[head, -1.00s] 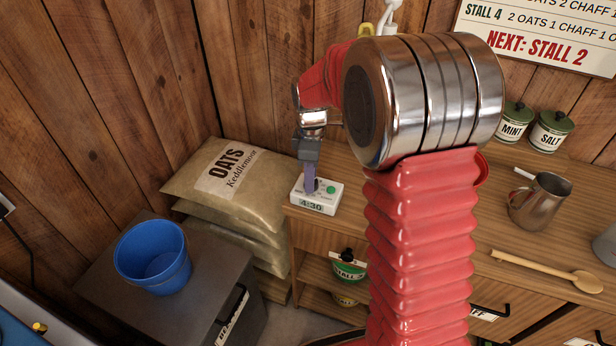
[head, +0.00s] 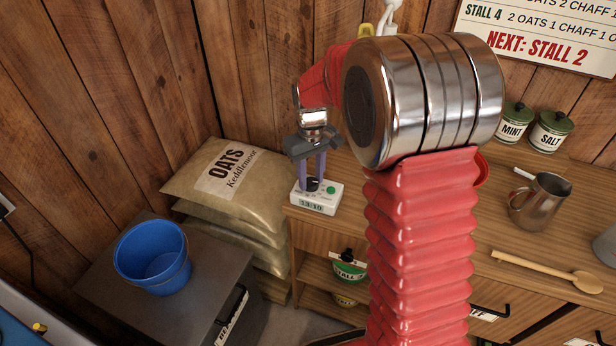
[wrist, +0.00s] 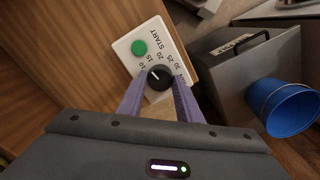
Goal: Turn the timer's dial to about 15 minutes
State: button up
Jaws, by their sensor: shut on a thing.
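The timer (head: 328,203) is a small white box with a green button, standing at the left end of the wooden counter. Its display seems to read 13:10. The wrist view shows the timer's face (wrist: 124,46) with START and minute numbers printed around the black dial (wrist: 160,78). The dial's white pointer line points up-left, toward about the 15 mark. My gripper (head: 314,184) comes down from above. Its two purple fingers are shut on the dial, one on each side, as the wrist view also shows (wrist: 160,84).
Oats sacks (head: 215,180) lie left of the counter. A blue bucket (head: 153,258) stands on a dark cabinet at the lower left. A metal jug (head: 538,204) and a wooden spoon (head: 550,272) are on the counter at the right.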

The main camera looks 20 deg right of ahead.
aim_at(311, 181)
jog(key=shift+w+d+r+m, duration=0.1)
jog(key=shift+w+d+m, duration=0.1)
jog(key=shift+m, duration=0.4)
jog(key=o, duration=0.7)
jog(key=shift+s, duration=0.1)
jog(key=o, duration=0.3)
jog(key=shift+a, duration=0.1)
jog(key=shift+o, duration=0.2)
notch_tip(311, 181, up, 14)
jog(key=shift+f, duration=0.25)
